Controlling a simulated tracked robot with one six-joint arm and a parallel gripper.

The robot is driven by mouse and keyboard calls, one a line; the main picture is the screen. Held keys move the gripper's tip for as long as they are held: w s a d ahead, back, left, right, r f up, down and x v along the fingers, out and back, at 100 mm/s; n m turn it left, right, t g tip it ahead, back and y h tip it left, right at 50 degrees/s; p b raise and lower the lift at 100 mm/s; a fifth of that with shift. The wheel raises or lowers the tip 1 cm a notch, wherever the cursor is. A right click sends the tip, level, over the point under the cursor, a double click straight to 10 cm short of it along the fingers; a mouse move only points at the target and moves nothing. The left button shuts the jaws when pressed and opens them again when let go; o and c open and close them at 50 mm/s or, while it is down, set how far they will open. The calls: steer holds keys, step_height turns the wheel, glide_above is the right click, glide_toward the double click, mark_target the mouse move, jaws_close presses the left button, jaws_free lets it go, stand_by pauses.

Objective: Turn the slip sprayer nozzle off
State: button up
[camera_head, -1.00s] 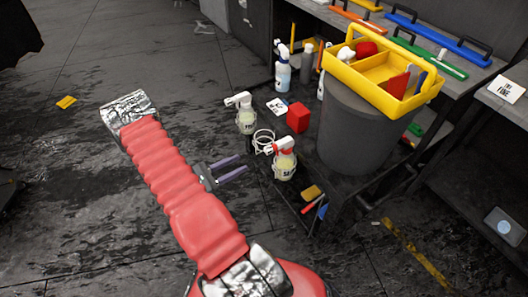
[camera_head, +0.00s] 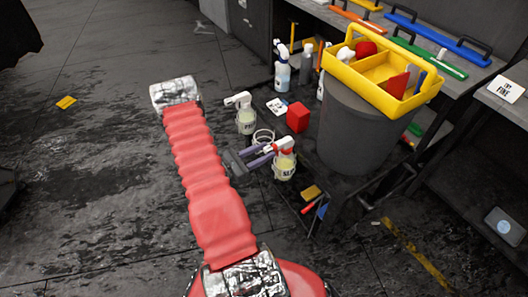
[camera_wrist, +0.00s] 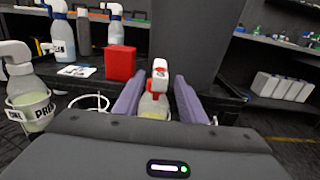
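The slip sprayer (camera_head: 285,165) is a clear bottle of pale yellow liquid with a partly visible label, standing at the front of the low cart. Its white nozzle head with a red part (camera_head: 284,144) is on top; in the wrist view the nozzle (camera_wrist: 159,75) is between my two purple fingers. My gripper (camera_head: 271,154) is open, with its fingertips at the nozzle's left side in the head view. I cannot tell whether a finger touches it. The lower bottle is hidden behind my gripper body in the wrist view. The nozzle's on or off setting is not readable.
The prep sprayer (camera_head: 245,118) stands behind and to the left, also in the wrist view (camera_wrist: 28,90). An empty white ring holder (camera_head: 263,137) lies between them. A red block (camera_head: 298,118) and a grey bin (camera_head: 355,130) under a yellow caddy (camera_head: 340,72) stand close by.

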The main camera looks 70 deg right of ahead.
steer(key=shift+s+d, duration=0.1)
steer(key=shift+s, duration=0.05)
steer(key=shift+c, duration=0.7)
jaws_close()
